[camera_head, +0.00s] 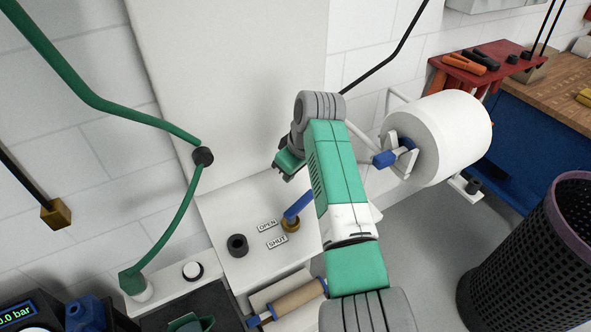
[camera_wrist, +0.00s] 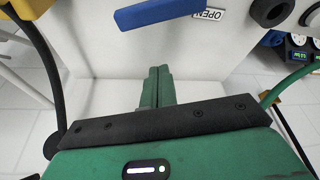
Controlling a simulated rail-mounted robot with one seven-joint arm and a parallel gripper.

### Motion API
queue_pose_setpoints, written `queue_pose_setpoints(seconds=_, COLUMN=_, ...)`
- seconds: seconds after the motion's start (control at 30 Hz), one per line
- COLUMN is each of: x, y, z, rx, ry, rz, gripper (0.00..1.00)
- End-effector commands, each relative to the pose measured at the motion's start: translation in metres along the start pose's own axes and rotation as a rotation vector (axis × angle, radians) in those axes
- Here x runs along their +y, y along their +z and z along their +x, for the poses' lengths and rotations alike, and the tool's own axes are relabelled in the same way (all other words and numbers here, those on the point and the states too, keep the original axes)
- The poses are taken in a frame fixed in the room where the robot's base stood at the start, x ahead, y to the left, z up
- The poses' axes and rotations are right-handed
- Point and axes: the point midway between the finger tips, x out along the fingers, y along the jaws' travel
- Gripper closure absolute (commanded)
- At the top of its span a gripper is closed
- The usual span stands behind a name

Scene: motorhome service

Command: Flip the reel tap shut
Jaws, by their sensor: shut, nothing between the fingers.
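The reel tap has a blue lever (camera_head: 297,207) on a brass body (camera_head: 290,225), set on a white panel beside an OPEN label (camera_head: 267,226) and a SHUT label (camera_head: 277,242). The lever slants up and right from the brass in the head view, partly near my arm. In the wrist view the blue lever (camera_wrist: 172,12) crosses the top, with the OPEN label (camera_wrist: 208,14) upside down beside it. The SHUT label is out of that view. My gripper (camera_wrist: 157,70) is shut and empty, apart from the lever. In the head view my gripper (camera_head: 285,169) is above and behind it.
A black round fitting (camera_head: 237,245) stands left of the labels. A green hose (camera_head: 180,220) hangs at the left. A large white roll (camera_head: 440,137) is right of my arm, with a dark mesh bin (camera_head: 530,260) farther right. A tan roller (camera_head: 298,298) lies below the panel.

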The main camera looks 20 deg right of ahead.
Motion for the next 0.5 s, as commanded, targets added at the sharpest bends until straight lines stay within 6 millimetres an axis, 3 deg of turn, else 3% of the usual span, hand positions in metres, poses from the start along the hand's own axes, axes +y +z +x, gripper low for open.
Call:
queue_pose_setpoints(seconds=0.3, x=-0.001, y=0.001, z=0.051, rx=-0.001, ry=0.0, rz=0.0, gripper=1.0)
queue_pose_setpoints(seconds=0.5, x=0.001, y=0.015, z=0.04, rx=0.002, ry=0.002, rz=0.001, gripper=1.0)
